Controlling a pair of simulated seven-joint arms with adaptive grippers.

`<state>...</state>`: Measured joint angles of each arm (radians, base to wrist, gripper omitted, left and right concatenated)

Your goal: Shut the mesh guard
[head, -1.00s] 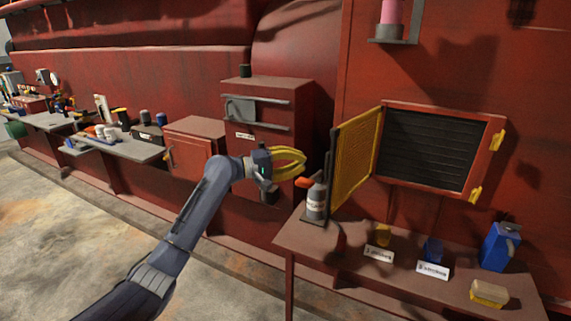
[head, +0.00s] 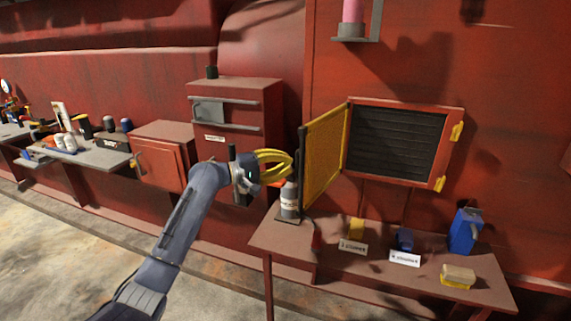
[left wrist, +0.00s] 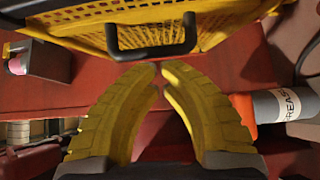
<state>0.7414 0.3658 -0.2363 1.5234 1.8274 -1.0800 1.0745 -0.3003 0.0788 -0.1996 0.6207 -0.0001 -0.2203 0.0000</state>
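The yellow mesh guard (head: 326,155) stands swung open on the left side of a dark louvred opening (head: 395,142) in the red wall. A black bar handle (left wrist: 150,52) shows on the guard in the left wrist view, with the mesh behind it. My left gripper (head: 290,165) is just left of the guard's free edge. Its curved yellow fingers (left wrist: 160,72) have their tips close together with nothing between them. The tips are just below the handle in the left wrist view; I cannot tell whether they touch the guard. My right gripper is out of view.
A grease bottle (head: 289,198) with an orange top stands close below my left gripper. The shelf (head: 375,275) also holds a yellow block, a blue block, a blue jug (head: 465,232) and a brush-like block (head: 458,276). Two yellow latches (head: 457,132) sit on the opening's right frame.

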